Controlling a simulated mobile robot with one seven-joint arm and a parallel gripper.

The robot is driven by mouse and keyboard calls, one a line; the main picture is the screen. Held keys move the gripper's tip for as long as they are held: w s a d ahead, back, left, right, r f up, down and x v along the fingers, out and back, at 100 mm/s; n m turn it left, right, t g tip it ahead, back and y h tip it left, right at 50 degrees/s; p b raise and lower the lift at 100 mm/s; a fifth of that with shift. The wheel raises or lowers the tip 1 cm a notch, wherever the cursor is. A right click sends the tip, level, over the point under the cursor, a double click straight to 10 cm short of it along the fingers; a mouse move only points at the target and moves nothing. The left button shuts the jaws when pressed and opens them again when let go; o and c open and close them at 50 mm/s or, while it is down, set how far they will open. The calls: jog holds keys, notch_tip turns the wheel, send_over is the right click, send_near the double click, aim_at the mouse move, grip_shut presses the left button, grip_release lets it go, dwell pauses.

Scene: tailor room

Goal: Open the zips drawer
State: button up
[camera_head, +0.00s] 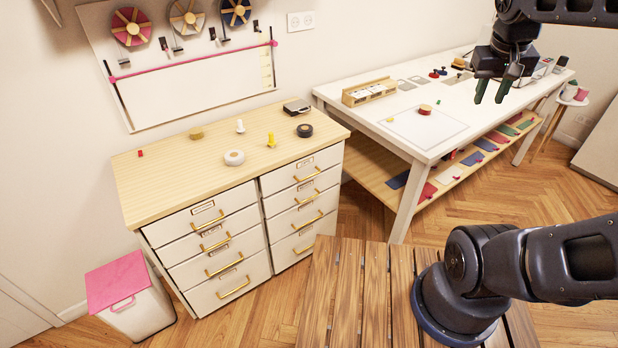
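A drawer cabinet (145,203) with a wooden top stands at the left, with white drawer fronts in two columns. The left column (180,222) and the right column (283,178) have brass bar handles and small label holders. The labels are too small to read, so I cannot tell which is the zips drawer. All drawers look shut. My gripper (492,91) hangs at the upper right, over the white worktable and far from the cabinet. Its two dark fingers point down, with a gap between them and nothing held.
Tape rolls (234,157) and small items lie on the cabinet top. The white worktable (455,118) with a lower shelf stands right of the cabinet. A white bin (140,312) with a pink lid stands at the cabinet's left.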

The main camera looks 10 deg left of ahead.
jog(key=w+a+n+t+h, duration=0.35)
jog(key=w+a+h, duration=0.55)
jog(key=w+a, duration=1)
jog(key=s+a+n+t+y, duration=0.15)
jog(key=a+t, duration=0.45)
jog(key=a, duration=0.9)
jog(key=s+a+n+t, duration=0.15)
jog(key=a+t, duration=0.45)
jog(key=a, duration=1)
send_near(309, 176)
jog(key=shift+m, duration=0.35)
jog(key=x, duration=1)
jog(key=shift+w+f, duration=0.2)
grip_shut()
